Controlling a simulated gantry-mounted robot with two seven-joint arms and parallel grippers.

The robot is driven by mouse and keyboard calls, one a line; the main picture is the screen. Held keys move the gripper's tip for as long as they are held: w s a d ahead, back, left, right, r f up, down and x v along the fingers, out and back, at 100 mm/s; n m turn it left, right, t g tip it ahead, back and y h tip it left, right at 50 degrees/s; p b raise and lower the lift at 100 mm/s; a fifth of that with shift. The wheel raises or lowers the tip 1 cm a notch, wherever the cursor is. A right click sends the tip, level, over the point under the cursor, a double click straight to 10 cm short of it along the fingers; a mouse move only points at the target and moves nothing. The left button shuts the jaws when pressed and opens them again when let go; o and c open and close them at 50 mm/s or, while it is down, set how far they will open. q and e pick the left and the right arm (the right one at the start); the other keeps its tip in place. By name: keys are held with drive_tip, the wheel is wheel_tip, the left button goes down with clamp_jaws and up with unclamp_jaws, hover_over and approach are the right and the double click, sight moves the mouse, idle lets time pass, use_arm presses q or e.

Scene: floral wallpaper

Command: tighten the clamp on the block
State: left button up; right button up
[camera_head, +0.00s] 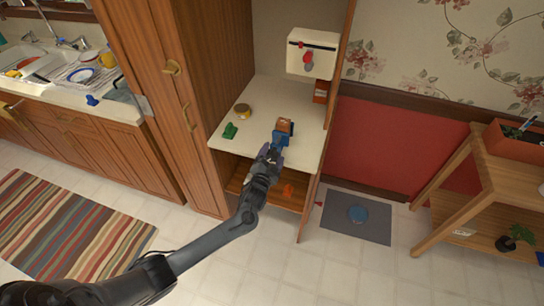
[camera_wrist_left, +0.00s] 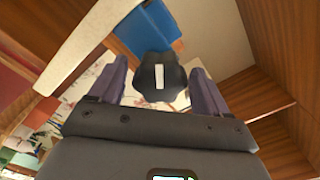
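The blue clamp (camera_head: 279,138) is on the white shelf in the open cabinet, with the brown block (camera_head: 286,126) at its far side. In the left wrist view the clamp's blue body (camera_wrist_left: 150,30) shows with a dark knob (camera_wrist_left: 160,88) carrying a white mark. My left gripper (camera_head: 269,153) is at the near end of the clamp. In the left wrist view its two fingers (camera_wrist_left: 157,75) are spread on either side of the knob, with gaps on both sides. The block is not clearly seen there. My right gripper is in neither view.
A green object (camera_head: 230,131) and a yellow round tin (camera_head: 243,110) sit left of the clamp on the shelf (camera_head: 245,143). A white box (camera_head: 312,54) with red and grey parts is above, at right. The cabinet's sides bound the shelf.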

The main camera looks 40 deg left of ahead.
use_arm(q)
drive_tip(key=shift+s+f, duration=0.1)
drive_tip(key=shift+s, duration=0.2)
drive_tip(key=p+v, duration=0.1)
drive_tip(key=v, duration=0.9)
drive_tip(key=shift+s, duration=0.1)
